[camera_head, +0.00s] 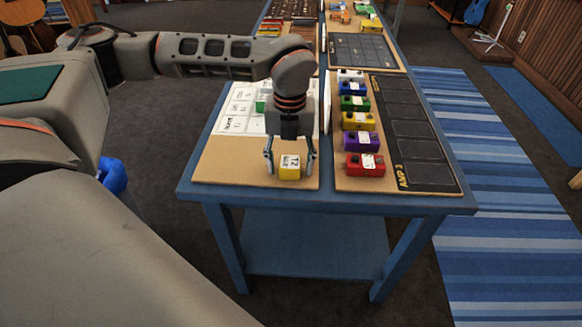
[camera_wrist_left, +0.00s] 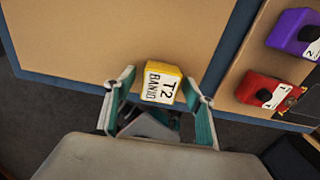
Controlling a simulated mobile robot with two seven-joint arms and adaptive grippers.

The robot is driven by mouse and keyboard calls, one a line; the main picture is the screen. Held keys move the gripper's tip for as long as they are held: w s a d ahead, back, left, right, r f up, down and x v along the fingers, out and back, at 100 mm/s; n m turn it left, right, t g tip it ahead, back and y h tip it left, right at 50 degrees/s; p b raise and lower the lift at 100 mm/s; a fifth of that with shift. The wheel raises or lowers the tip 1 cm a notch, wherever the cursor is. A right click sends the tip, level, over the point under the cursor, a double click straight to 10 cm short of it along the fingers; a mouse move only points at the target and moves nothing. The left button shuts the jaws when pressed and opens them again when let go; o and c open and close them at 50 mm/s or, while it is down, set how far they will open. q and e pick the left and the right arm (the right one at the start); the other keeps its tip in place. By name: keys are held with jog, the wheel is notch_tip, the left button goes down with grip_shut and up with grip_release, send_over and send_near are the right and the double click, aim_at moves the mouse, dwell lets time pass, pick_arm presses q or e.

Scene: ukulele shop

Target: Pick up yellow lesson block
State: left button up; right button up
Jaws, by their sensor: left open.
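The yellow lesson block (camera_head: 289,172) stands on the tan board near the table's front edge. Its top carries a white label; in the left wrist view the block (camera_wrist_left: 162,84) reads "T2 BANJO". My left gripper (camera_head: 290,163) points down from above with its fingers apart, one on each side of the block. In the left wrist view the open fingers of my left gripper (camera_wrist_left: 160,88) flank the block, with a gap visible on both sides. My right gripper is not in view.
The block's board (camera_head: 225,165) holds a white printed sheet with a green block (camera_head: 261,103). Right of a thin upright divider (camera_head: 326,103), several pedals stand in a column, with red (camera_head: 358,172) and purple (camera_head: 356,141) nearest. The blue table's front edge (camera_head: 330,203) is close.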

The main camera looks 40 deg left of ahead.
pick_arm(q)
jog(key=shift+r, duration=0.1)
jog(key=shift+c, duration=0.3)
jog(key=c, duration=1.1)
